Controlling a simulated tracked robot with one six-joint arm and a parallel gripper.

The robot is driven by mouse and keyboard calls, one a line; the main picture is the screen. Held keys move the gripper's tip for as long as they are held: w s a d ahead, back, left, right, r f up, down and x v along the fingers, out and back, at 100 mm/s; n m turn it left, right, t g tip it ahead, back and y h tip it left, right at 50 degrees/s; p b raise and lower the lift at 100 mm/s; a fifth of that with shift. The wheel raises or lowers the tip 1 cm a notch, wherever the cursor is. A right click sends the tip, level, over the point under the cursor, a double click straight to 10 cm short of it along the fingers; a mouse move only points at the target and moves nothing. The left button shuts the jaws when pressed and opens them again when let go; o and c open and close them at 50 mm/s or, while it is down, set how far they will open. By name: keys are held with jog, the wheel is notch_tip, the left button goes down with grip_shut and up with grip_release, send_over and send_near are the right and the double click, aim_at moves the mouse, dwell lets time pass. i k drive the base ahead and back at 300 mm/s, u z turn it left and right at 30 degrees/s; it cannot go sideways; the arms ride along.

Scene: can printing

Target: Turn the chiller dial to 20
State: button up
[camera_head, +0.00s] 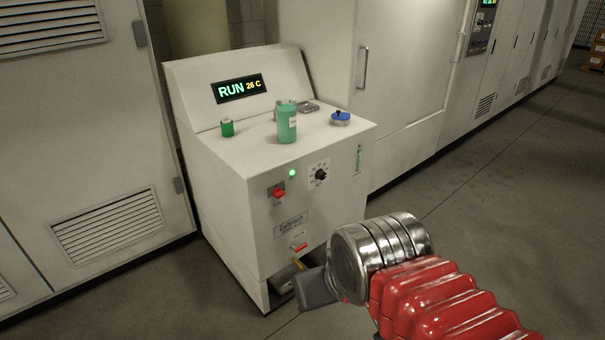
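The chiller (235,195) is a white cabinet with a sloped top panel. Its display (238,88) reads RUN 26 C. The dial (320,174) is a small black knob on a white scale plate, on the upper right of the front face; its marks are too small to read. My gripper (300,285) is low in front of the chiller, below and left of the dial and apart from it. One grey finger shows beside the metal wrist; the rest is hidden, so its opening cannot be told.
A red switch (279,192) and a green light (292,172) sit left of the dial. A red-handled valve (299,247) is below. A green bottle (286,123), green cap (227,127) and blue cap (340,118) stand on top. Open floor (500,220) lies to the right.

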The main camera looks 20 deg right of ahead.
aim_at(320, 175)
jog(key=u, duration=0.25)
jog(key=i, duration=1.55)
jog(key=z, duration=0.2)
